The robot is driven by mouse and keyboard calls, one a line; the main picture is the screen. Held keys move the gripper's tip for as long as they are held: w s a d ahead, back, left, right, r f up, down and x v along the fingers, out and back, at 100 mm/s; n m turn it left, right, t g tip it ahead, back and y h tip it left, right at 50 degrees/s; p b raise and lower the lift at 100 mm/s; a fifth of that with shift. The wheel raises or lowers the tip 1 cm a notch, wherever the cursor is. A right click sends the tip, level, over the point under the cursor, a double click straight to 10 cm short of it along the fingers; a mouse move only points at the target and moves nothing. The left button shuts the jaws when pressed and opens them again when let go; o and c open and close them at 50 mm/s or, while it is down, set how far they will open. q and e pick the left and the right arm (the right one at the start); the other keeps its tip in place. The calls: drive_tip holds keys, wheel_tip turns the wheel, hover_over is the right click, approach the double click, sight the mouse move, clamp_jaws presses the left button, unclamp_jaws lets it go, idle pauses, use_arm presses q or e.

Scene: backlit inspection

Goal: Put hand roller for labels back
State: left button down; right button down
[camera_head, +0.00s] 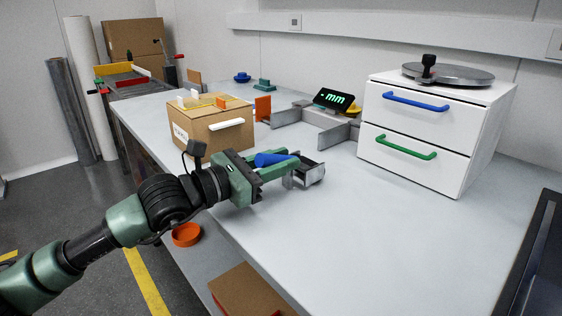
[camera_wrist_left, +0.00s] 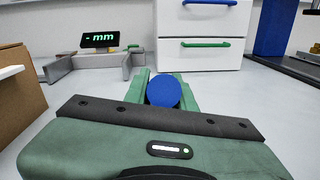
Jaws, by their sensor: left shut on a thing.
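The hand roller has a blue handle (camera_head: 272,158) and a grey metal frame (camera_head: 308,173) at its far end. My left gripper (camera_head: 284,167) is shut on the hand roller over the front left part of the table. In the left wrist view the round blue end of the handle (camera_wrist_left: 163,90) shows between the green fingers (camera_wrist_left: 166,84). The metal frame is hidden in that view. I cannot tell whether the frame touches the table top. My right gripper is not in view.
A cardboard box (camera_head: 213,128) stands left of the gripper. Behind are grey metal plates (camera_head: 330,134) and a display reading mm (camera_head: 334,99). A white drawer unit (camera_head: 425,135) with a turntable (camera_head: 455,75) stands at right. The table (camera_head: 370,235) is bare in front.

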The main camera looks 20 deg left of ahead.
use_arm(q)
drive_tip(key=shift+f+b, duration=0.2)
drive_tip(key=shift+b, duration=0.15)
drive_tip(key=c, duration=1.2)
unclamp_jaws()
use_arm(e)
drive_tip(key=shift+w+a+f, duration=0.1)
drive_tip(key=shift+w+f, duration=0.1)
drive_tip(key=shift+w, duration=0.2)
use_arm(q)
drive_tip(key=shift+o, duration=0.2)
